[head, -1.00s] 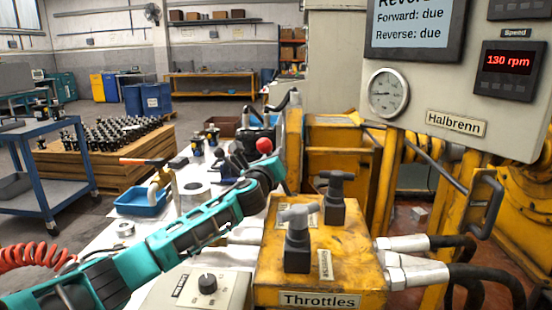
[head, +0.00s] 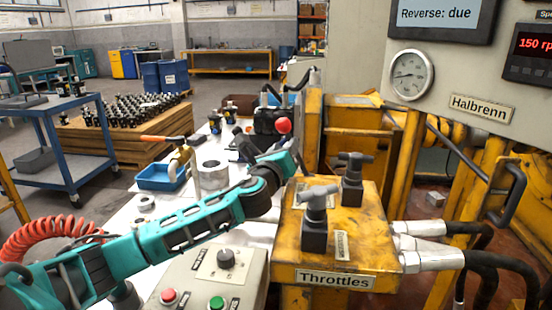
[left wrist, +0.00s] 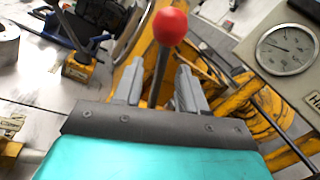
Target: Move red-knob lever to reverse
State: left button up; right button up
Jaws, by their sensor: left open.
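The red-knob lever shows its round red knob (head: 283,125) beyond my left wrist in the head view. In the left wrist view the red knob (left wrist: 170,26) stands on a thin dark rod. My left gripper (left wrist: 157,88) is open, with a grey finger on each side of the rod as seen from the wrist. The knob appears beyond the fingertips. I cannot tell whether either finger touches the rod. My right gripper is not in view.
A yellow throttle block (head: 340,240) with two T-handled valves stands right of my arm. A control box (head: 215,275) with a dial and buttons is in front. A gauge (head: 408,75) and speed readout of 150 (head: 535,43) are at right.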

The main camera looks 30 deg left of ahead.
pick_arm(q)
jog(key=v, duration=0.6)
jog(key=shift+s, duration=0.15)
jog(key=shift+s+f, duration=0.1)
dwell(0.3)
